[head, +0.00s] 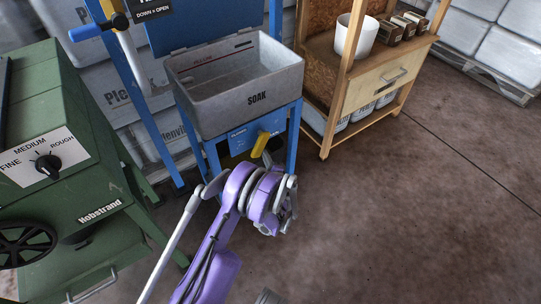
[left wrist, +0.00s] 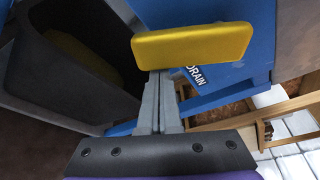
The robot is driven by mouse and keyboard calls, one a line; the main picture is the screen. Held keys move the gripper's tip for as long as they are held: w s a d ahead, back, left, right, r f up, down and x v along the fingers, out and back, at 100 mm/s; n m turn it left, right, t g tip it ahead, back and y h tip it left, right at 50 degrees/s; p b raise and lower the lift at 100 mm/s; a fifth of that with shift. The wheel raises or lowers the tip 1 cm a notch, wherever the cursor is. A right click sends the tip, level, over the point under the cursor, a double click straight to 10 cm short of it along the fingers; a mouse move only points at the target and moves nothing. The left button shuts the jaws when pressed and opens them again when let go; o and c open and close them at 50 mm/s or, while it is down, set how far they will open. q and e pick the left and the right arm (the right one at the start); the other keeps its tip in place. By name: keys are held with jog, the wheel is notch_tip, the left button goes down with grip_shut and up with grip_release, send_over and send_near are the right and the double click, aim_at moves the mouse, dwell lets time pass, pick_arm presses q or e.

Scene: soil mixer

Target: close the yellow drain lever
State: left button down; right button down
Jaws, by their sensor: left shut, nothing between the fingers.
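The yellow drain lever (head: 261,143) sticks out from the blue panel below the grey SOAK tub (head: 240,83). In the left wrist view the lever (left wrist: 192,45) is a broad yellow bar lying across the tips of my left gripper, beside the DRAIN label (left wrist: 196,76). My left gripper (left wrist: 158,78) is shut and empty, its fingertips right at the lever's lower edge. I cannot tell whether they touch it. In the head view my purple left wrist partly hides the area below the lever. My right gripper is not in view.
A green Hobstrand machine (head: 95,190) with a dial stands at the left. A wooden cabinet (head: 385,80) with a white pot (head: 356,37) stands at the back right. Blue legs (head: 294,135) frame the lever. The brown floor (head: 400,220) at the right is clear.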

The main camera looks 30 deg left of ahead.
pick_arm(q)
jog(key=shift+s+a+r+m+g+b, duration=0.15)
jog(key=shift+s+a+m+g+b, duration=0.1)
jog(key=shift+s+m, duration=0.3)
jog(key=shift+s+a+r+m+g+b, duration=0.15)
jog(key=shift+s+m+g, duration=0.1)
jog(key=shift+s+m, duration=0.25)
jog(key=s+m, duration=0.1)
jog(key=r+m+g, duration=0.1)
jog(key=m, duration=0.1)
jog(key=shift+s+a+r, duration=0.2)
jog(key=shift+s+a, duration=0.15)
jog(key=s+r+m+g, duration=0.1)
jog(key=r+m+g, duration=0.1)
jog(key=m, duration=0.1)
jog(key=shift+s+a+r+y, duration=0.25)
jog(key=shift+s+a+y, duration=0.05)
jog(key=shift+s+a, duration=0.1)
jog(key=shift+s+r, duration=0.1)
jog(key=shift+r, duration=0.3)
jog(key=shift+f+b, duration=0.55)
jog(key=shift+b, duration=0.15)
send_near(255, 155)
jog(key=s, duration=0.2)
jog(key=shift+s+d+f, duration=0.15)
jog(key=shift+s+d, duration=0.1)
jog(key=shift+d, duration=0.1)
